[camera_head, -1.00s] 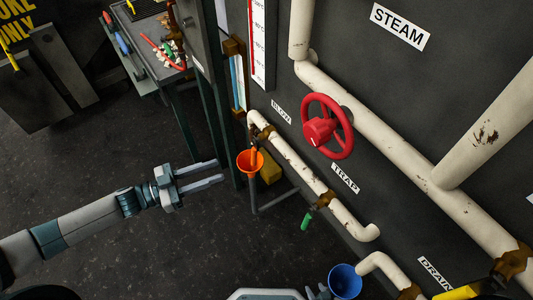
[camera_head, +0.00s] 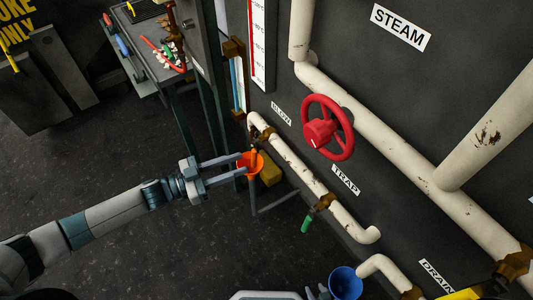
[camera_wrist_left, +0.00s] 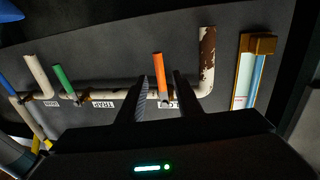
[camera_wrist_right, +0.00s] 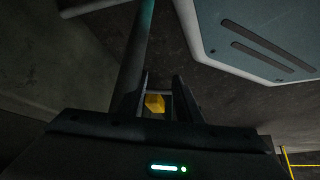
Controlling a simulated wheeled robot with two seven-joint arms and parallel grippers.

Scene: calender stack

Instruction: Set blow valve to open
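The blow valve has an orange handle (camera_wrist_left: 158,70) on a white pipe beside the BLOW label (camera_head: 281,113).
A red handwheel (camera_head: 328,127) sticks out right of the blow valve. A green handle (camera_head: 305,225) hangs by the TRAP label (camera_head: 345,179). A blue cup (camera_head: 345,283) stands lower right. A tool cart (camera_head: 140,50) stands at the back left. Floor to the left is clear.

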